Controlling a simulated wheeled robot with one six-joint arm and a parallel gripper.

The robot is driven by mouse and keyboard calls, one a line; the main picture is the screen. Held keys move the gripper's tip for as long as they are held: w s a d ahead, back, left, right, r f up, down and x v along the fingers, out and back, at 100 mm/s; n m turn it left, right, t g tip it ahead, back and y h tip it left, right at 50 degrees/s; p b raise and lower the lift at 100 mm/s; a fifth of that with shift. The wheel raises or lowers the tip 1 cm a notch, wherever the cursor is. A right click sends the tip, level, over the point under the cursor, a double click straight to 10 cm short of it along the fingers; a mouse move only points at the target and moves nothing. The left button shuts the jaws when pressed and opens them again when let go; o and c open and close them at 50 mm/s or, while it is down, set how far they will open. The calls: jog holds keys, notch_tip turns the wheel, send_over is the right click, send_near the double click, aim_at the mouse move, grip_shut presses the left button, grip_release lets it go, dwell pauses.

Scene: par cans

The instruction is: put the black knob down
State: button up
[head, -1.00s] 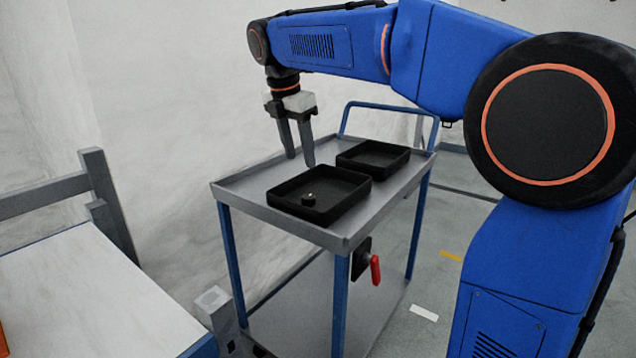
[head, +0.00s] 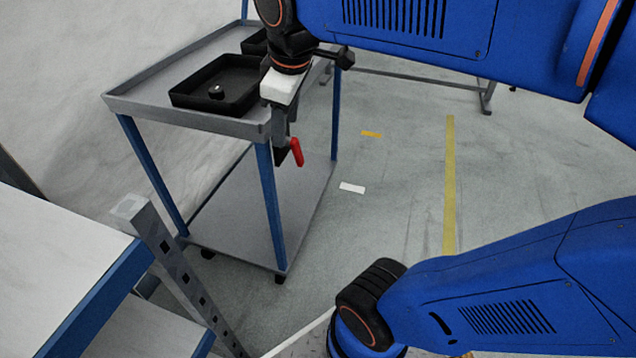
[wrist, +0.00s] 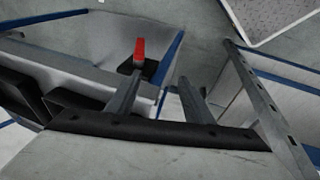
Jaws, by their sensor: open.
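The black knob (head: 216,92) sits in the near black tray (head: 240,107), on the tray floor toward its near left part. The tray rests on the top of the grey cart (head: 140,105). My gripper (head: 283,128) is in front of the cart's right end, apart from the knob, with its fingers pointing down. In the wrist view the two fingers (wrist: 160,80) are spread with nothing between them. The knob does not show in the wrist view.
A red handle (head: 296,152) on a black plate is on the cart's end, close to my fingers; it also shows in the wrist view (wrist: 139,50). A second black tray (head: 254,44) is partly hidden behind my arm. A white-topped table (head: 50,250) stands at left. Floor at right is clear.

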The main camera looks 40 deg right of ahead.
jog(key=s+d+f+m+t, duration=0.1)
jog(key=s+f+m, duration=0.6)
jog(key=s+f, duration=0.2)
jog(key=shift+s+f+m+y, duration=0.3)
jog(key=shift+f+m, duration=0.1)
jog(key=shift+f, duration=0.35)
jog(key=shift+d, duration=0.1)
